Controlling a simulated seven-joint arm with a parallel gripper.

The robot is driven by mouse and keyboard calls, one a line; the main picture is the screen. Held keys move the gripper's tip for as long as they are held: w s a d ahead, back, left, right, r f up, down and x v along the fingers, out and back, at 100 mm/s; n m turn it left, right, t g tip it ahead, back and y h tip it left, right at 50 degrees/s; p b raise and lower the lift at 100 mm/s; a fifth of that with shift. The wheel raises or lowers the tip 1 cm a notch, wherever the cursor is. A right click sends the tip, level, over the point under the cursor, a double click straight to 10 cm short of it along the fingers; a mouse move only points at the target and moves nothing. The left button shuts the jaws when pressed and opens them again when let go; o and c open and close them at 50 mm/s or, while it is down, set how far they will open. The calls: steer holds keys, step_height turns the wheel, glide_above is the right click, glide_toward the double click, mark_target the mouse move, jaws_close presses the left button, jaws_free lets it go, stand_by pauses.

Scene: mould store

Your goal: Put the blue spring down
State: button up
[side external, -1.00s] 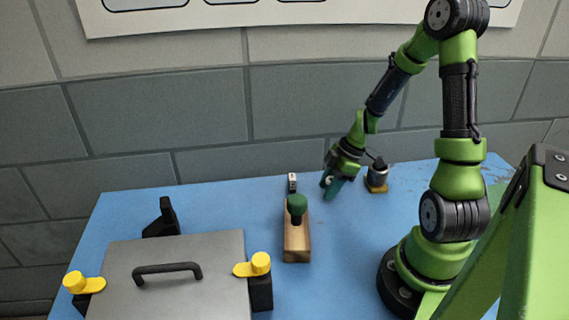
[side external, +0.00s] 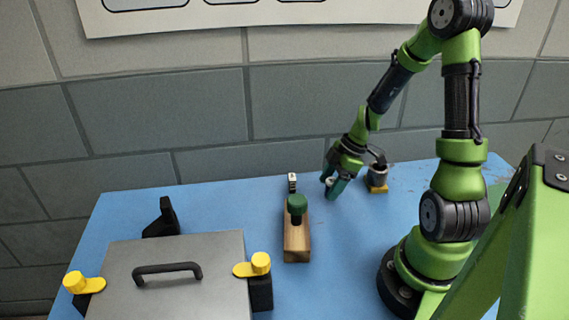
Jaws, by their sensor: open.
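My gripper (side external: 331,186) is over the blue table (side external: 350,235), near its back edge, between the wooden block and a dark cylinder. Its teal fingers point down and are open. A small pale spot shows between the fingers; I cannot tell what it is. I cannot make out the blue spring; it may be hidden by the fingers or blend with the blue tabletop.
A wooden block (side external: 297,245) with a green knob (side external: 297,204) stands left of my gripper. A small white-and-black item (side external: 292,182) is behind it. The dark cylinder (side external: 377,174) has a yellow base. A grey lidded box (side external: 175,280) with yellow clamps fills the front left.

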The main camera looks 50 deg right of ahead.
steer(key=v, duration=1)
steer(key=s+a+r+m+t, duration=0.1)
steer(key=a+r+m+t, duration=0.1)
steer(key=a+r+m, duration=0.4)
steer(key=s+a+r+m+t+h, duration=0.1)
steer(key=a+r+m, duration=0.6)
steer(key=a, duration=0.7)
steer(key=shift+s+a+r+t, duration=0.15)
steer(key=shift+s+r+t, duration=0.15)
steer(key=shift+t, duration=0.2)
